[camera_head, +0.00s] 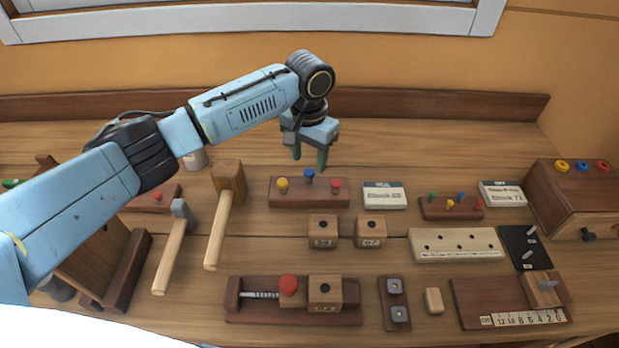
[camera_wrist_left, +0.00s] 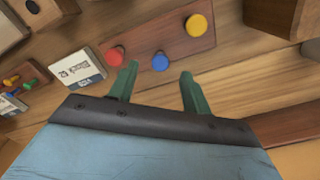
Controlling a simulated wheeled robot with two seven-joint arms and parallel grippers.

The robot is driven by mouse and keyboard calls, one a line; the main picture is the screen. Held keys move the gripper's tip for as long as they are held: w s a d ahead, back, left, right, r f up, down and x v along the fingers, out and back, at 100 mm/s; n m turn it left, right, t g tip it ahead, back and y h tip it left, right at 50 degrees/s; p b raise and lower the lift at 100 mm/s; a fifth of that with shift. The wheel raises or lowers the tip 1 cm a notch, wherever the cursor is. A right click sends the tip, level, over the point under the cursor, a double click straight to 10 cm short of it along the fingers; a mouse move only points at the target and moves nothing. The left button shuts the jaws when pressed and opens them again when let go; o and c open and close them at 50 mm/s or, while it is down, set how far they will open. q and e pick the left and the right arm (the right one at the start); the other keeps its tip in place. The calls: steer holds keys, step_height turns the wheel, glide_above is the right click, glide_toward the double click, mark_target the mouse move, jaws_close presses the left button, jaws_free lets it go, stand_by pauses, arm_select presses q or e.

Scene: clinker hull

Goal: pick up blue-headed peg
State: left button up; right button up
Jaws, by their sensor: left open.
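The blue-headed peg (camera_head: 309,176) stands in a dark wooden block (camera_head: 322,198), between a yellow-headed peg (camera_head: 282,185) and a red-headed peg (camera_head: 335,185). My left gripper (camera_head: 310,160) is open and empty, above and just behind the block. In the left wrist view the blue head (camera_wrist_left: 160,61) shows in the gap between the two green fingers (camera_wrist_left: 158,85), apart from both. The red head (camera_wrist_left: 115,57) is close to one finger, and the yellow head (camera_wrist_left: 196,25) is farther off. My right gripper is not in view.
A white labelled card (camera_head: 384,195) lies right of the block, with a smaller peg block (camera_head: 450,207) beyond it. Two wooden cubes (camera_head: 323,231) stand in front. A mallet (camera_head: 226,195) lies to the left. The back ledge (camera_head: 420,106) runs behind the arm.

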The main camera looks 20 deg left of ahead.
mark_target(309, 171)
arm_select(q)
steer(key=shift+w+f, duration=0.2)
steer(key=shift+f, duration=2.8)
steer(key=c, duration=1.1)
